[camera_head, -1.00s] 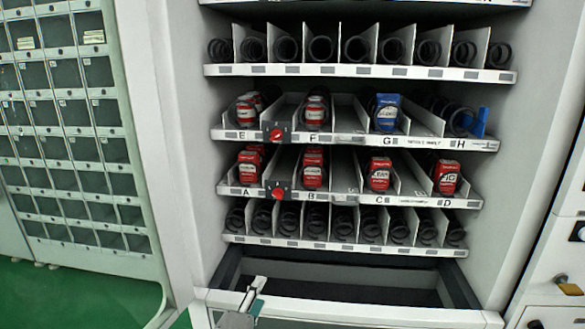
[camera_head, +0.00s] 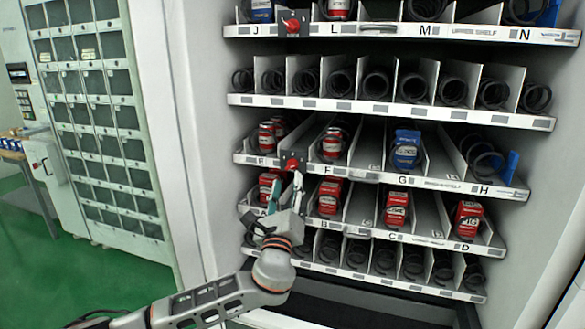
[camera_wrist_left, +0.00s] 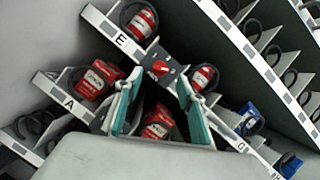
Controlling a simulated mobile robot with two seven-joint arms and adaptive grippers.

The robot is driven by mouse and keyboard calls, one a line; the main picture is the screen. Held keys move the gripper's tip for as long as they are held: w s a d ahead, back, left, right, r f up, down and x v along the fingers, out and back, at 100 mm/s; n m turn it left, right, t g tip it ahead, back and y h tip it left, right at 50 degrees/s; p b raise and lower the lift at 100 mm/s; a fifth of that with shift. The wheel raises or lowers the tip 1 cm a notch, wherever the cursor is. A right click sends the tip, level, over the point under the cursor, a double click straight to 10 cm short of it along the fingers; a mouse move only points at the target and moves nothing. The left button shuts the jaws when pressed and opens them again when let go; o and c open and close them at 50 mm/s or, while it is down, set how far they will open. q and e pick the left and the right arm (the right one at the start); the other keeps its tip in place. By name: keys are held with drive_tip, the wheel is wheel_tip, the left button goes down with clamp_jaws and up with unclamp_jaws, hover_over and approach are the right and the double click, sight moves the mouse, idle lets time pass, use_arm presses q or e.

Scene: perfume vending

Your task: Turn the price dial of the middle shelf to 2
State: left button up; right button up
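The middle shelf's dial (camera_head: 292,164) is a red knob on a dark square plate, on the shelf's front rail between labels E and F. It also shows in the left wrist view (camera_wrist_left: 160,68). My left gripper (camera_head: 285,198) is just below and in front of it. In the wrist view my left gripper (camera_wrist_left: 161,82) is open, its teal-padded fingers spread to either side, with the knob just beyond and between the tips. I cannot tell whether they touch it. The number setting is too small to read. My right gripper is not in view.
The lower shelf (camera_head: 400,238) has red boxes, and my gripper hides its dial. The upper shelf (camera_head: 470,33) has another red dial (camera_head: 291,25). A blue box (camera_head: 405,150) stands above label G. The cabinet's white side wall (camera_head: 205,130) is at the left.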

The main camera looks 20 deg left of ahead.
sight(290, 168)
use_arm(q)
drive_tip(key=p+x, duration=0.1)
drive_tip(key=x, duration=0.5)
drive_tip(key=shift+c, duration=0.4)
drive_tip(key=shift+s, duration=0.1)
drive_tip(key=c, duration=1)
